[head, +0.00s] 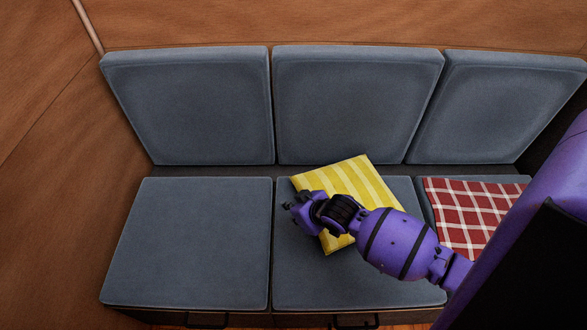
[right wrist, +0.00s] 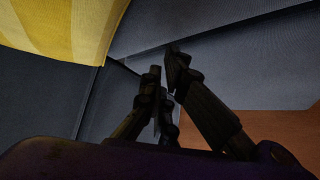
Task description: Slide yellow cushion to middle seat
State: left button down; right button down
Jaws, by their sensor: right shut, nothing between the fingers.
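The yellow striped cushion (head: 362,185) lies turned at an angle on the middle seat (head: 330,288), towards its back. My right arm crosses over the cushion's front part and hides some of it. My right gripper (head: 288,206) is shut and empty, with its fingertips at the cushion's left edge, near the gap between the middle and left seats. In the right wrist view the fingers (right wrist: 164,62) are close together with nothing between them. The yellow cushion (right wrist: 60,28) shows at the upper left there, apart from the fingertips. My left gripper is not in view.
A red plaid cushion (head: 462,212) lies on the right seat, partly hidden by my arm. The left seat (head: 188,240) is bare. Three blue-grey back cushions, such as the middle one (head: 352,105), line the wall. Dark handles (head: 207,322) show below the seats.

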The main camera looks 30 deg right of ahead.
jog(key=w+d+r+m+b, duration=0.1)
jog(key=w+d, duration=0.2)
jog(key=w, duration=0.1)
jog(key=w+d+r+m+g+h+b, duration=0.1)
jog(key=w+d+b, duration=0.1)
jog(key=w+d, duration=0.1)
jog(key=w+d+r+b, duration=0.1)
jog(key=w+d, duration=0.2)
jog(key=w, duration=0.3)
jog(key=shift+r+m+h, duration=0.4)
jog(key=d+r+m+g+h+b, duration=0.1)
jog(key=d+r+m+g+b, duration=0.1)
jog(key=d+r+m+g, duration=0.3)
jog(key=w+d+f+n+t+b, duration=0.1)
jog(key=w+f+b, duration=0.2)
jog(key=f, duration=0.8)
jog(key=shift+w+d+f+t+b, duration=0.2)
jog(key=shift+w+d+t+b, duration=0.1)
jog(key=shift+t+b, duration=0.1)
